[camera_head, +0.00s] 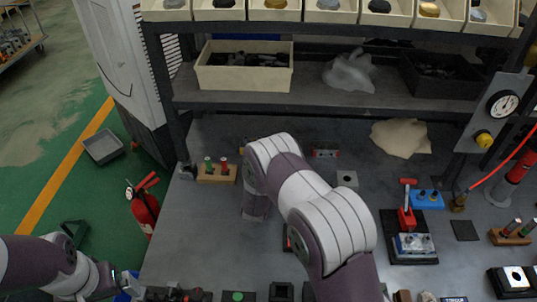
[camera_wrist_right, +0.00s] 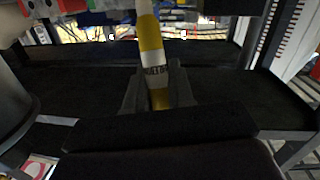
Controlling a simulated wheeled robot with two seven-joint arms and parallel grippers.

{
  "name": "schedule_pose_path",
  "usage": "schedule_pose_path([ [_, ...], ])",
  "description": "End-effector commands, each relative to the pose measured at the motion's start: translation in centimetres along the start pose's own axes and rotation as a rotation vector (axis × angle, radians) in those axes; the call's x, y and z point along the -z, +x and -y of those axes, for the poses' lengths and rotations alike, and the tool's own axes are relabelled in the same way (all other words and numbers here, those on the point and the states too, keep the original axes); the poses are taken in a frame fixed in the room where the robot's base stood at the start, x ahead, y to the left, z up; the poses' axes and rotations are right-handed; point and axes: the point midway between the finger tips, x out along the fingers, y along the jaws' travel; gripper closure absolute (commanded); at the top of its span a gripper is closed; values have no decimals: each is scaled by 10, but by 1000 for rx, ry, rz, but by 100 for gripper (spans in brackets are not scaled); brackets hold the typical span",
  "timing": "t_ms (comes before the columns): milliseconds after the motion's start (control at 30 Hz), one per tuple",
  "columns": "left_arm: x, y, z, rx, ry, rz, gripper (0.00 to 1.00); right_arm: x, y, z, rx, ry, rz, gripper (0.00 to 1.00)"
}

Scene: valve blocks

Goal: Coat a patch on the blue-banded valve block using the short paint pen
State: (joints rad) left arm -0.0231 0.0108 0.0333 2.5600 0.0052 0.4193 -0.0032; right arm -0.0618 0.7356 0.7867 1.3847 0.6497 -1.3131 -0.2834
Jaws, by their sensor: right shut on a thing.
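My right gripper (camera_wrist_right: 158,92) is shut on a yellow-and-white paint pen (camera_wrist_right: 151,45) with a dark-lettered label; whether it is the short one I cannot tell. In the head view my right arm hides this gripper and the pen. A grey block with blue on it (camera_head: 413,243) sits in a red clamp (camera_head: 406,218) on a dark plate at the right. A blue block with dark knobs (camera_head: 426,198) lies just behind it. Which of these is the blue-banded valve block is unclear. My left gripper (camera_head: 124,285) is at the lower left, its jaws unclear.
A wooden holder (camera_head: 216,178) with green- and red-topped pens stands at the back left; another holder (camera_head: 510,237) is at the far right. A crumpled tan cloth (camera_head: 401,137) lies at the back. Small blocks line the front edge. A gauge panel (camera_head: 495,112) stands right.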

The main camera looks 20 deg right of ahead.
Motion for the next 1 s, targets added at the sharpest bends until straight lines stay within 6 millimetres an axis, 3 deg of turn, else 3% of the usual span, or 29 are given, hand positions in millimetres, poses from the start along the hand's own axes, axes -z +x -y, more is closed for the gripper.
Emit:
schedule_pose_path([
  [233, 0, -2, 0, 0, 0, 0, 0, -3, -2, -1, 2, -6, 13, 100],
  [800, 6, -48, 0, 0, 0, 0, 0, 62, -5, -9, 1, -2, 4, 100],
  [1000, 6, -51, 0, 0, 0, 0, 0, 68, -6, -10, 1, -2, 4, 100],
])
